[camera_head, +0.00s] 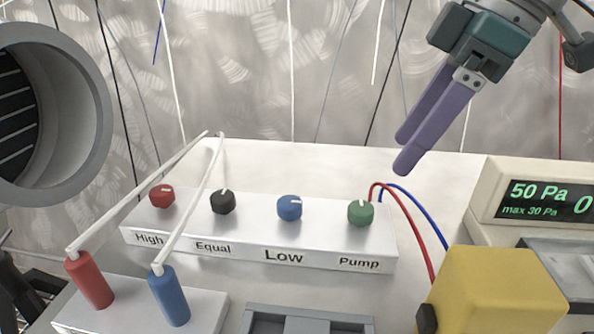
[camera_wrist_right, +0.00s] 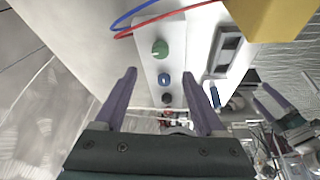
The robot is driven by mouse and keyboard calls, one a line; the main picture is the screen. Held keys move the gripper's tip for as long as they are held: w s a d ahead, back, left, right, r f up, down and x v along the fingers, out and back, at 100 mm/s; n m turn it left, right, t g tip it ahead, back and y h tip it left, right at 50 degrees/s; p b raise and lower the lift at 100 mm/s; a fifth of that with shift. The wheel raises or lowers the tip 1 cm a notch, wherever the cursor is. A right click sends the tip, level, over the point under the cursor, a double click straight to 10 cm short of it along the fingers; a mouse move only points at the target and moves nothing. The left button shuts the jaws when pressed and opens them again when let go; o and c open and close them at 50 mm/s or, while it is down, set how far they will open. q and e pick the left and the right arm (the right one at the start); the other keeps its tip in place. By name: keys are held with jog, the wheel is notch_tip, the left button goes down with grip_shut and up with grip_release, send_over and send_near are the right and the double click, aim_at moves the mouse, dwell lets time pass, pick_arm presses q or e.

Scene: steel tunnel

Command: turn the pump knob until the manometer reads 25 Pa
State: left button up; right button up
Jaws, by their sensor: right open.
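The green pump knob (camera_head: 361,212) sits at the right end of a pale control box (camera_head: 200,244), above the word Pump. It also shows in the right wrist view (camera_wrist_right: 160,48). The manometer (camera_head: 545,201) at the right reads 50 Pa, with "max 30 Pa" below and a 0 cut off at the edge. My right gripper (camera_head: 403,153) is open and empty, above and behind the pump knob, apart from it. In the right wrist view its fingers (camera_wrist_right: 160,73) stand wide apart. Purple fingers of my left gripper (camera_wrist_right: 271,99) show small at the right there; their opening is unclear.
Red (camera_head: 162,196), black (camera_head: 222,202) and blue (camera_head: 289,208) knobs line the same box. Red and blue hoses (camera_head: 425,231) run beside the pump knob. A yellow block (camera_head: 495,292) stands front right. Red (camera_head: 89,281) and blue (camera_head: 169,296) cylinders with white tubes stand front left.

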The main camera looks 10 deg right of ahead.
aim_at(362, 207)
jog(key=b+x, duration=0.2)
jog(key=x, duration=0.6)
jog(key=shift+s+f, duration=0.1)
jog(key=shift+f, duration=0.25)
jog(key=shift+a+f, duration=0.3)
jog(key=shift+f, duration=0.25)
jog(key=shift+w, duration=0.2)
jog(key=shift+c, duration=1.4)
grip_shut()
